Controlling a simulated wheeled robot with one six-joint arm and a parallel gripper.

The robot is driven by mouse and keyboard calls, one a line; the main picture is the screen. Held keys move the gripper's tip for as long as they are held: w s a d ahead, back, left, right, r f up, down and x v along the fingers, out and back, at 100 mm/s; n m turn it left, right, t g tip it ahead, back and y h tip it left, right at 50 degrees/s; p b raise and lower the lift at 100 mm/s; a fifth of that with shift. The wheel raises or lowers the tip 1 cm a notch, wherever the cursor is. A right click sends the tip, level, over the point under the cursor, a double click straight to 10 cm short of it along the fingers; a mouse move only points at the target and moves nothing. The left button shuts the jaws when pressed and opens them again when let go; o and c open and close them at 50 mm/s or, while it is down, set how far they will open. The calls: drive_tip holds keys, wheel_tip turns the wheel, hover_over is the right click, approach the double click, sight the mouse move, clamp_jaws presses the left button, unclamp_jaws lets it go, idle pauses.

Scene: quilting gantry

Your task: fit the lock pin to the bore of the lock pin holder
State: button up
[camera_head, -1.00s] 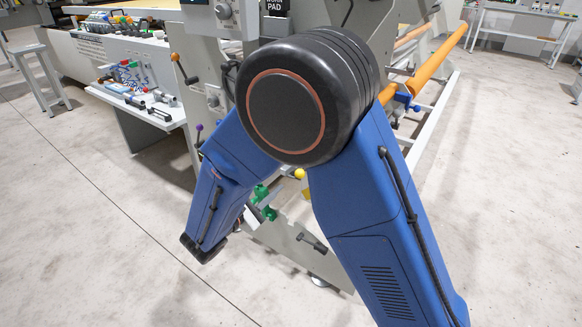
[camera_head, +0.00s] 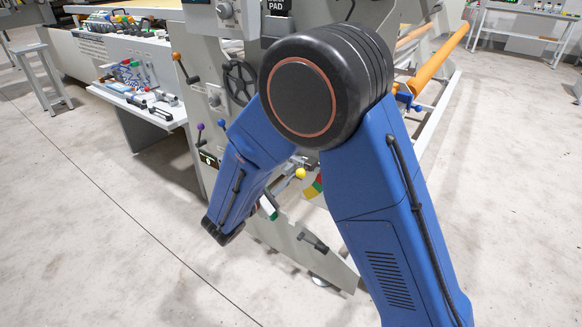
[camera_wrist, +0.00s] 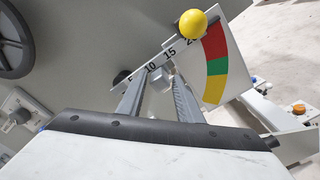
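My gripper (camera_wrist: 159,78) shows in the wrist view with its two grey fingers apart, in front of a grey machine panel. A small grey metal piece (camera_wrist: 160,80) lies between or just beyond the fingertips. I cannot tell whether the fingers touch it, or whether it is the lock pin or its holder. No lock pin or bore can be made out for certain. In the head view my arm hides the gripper and part of the panel.
A yellow ball knob (camera_wrist: 193,23) stands by a numbered scale (camera_wrist: 155,63) and a red, green and yellow band (camera_wrist: 216,65), close to the right finger. A dark handwheel (camera_wrist: 12,45) is at upper left. The floor (camera_head: 110,230) at left is clear.

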clamp_jaws()
drive_tip(key=shift+s+a, duration=0.3)
drive_tip(key=shift+s, duration=0.05)
drive_tip(key=shift+v, duration=1.1)
